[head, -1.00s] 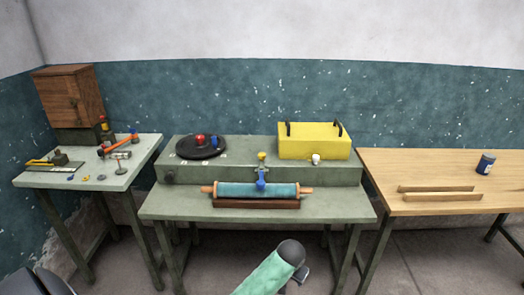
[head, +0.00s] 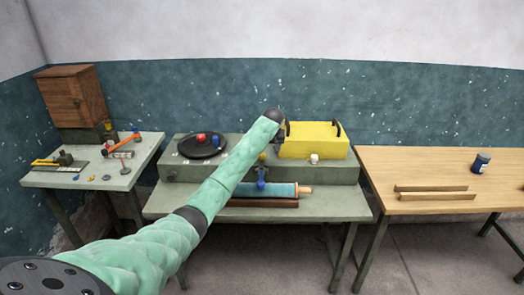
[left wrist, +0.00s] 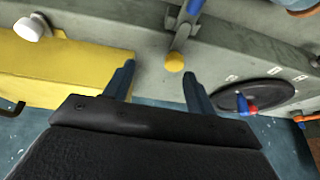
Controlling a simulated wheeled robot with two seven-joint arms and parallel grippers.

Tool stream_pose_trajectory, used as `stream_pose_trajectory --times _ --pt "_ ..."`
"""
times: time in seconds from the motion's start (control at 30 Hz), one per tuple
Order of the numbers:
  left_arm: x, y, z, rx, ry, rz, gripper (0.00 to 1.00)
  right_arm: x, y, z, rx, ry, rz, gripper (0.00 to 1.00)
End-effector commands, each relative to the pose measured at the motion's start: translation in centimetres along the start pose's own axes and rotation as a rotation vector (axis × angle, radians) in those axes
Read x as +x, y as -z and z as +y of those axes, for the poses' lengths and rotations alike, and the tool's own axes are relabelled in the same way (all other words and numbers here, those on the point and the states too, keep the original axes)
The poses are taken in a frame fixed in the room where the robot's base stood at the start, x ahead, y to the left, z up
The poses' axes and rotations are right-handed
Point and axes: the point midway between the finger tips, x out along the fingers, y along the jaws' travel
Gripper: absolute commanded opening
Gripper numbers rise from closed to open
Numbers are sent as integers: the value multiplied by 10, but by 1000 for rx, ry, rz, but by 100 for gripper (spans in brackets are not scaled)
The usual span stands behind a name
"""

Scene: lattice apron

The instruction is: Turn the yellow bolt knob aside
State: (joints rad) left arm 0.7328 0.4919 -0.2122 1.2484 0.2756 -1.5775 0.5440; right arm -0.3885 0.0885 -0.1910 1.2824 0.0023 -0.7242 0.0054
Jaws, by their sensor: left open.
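The yellow bolt knob (head: 262,156) is on the middle of the raised grey ledge, behind the blue roller. In the left wrist view the knob (left wrist: 175,62) is round, at the end of a grey bar with a blue part (left wrist: 194,7). My left gripper (left wrist: 159,68) is open, with its two fingers apart on either side of the knob's line. The knob shows nearer the right finger, and I see no contact. In the head view my left gripper (head: 279,138) is small and partly hidden by my wrist, just above and right of the knob. My right gripper is not in view.
A yellow box (head: 315,141) with black handles stands close right of the gripper. A black disc (head: 187,150) with red and blue knobs is on the left. The blue roller (head: 279,189) lies in front.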

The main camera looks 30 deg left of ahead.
Motion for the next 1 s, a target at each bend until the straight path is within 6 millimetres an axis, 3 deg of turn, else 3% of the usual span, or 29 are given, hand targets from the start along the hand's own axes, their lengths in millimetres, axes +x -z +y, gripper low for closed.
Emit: stream_pose_trajectory --times 0.1,0.23,0.47,0.8,1.0 --pt "5 22 -22 -90 15 -25 56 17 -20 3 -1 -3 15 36" --pt "12 29 -31 -135 20 -39 56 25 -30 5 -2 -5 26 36" --pt "32 29 -33 -141 22 -42 56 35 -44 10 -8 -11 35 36" --pt "77 27 -33 -139 21 -41 56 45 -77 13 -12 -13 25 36" --pt "88 26 -33 -139 20 -39 56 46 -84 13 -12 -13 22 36"
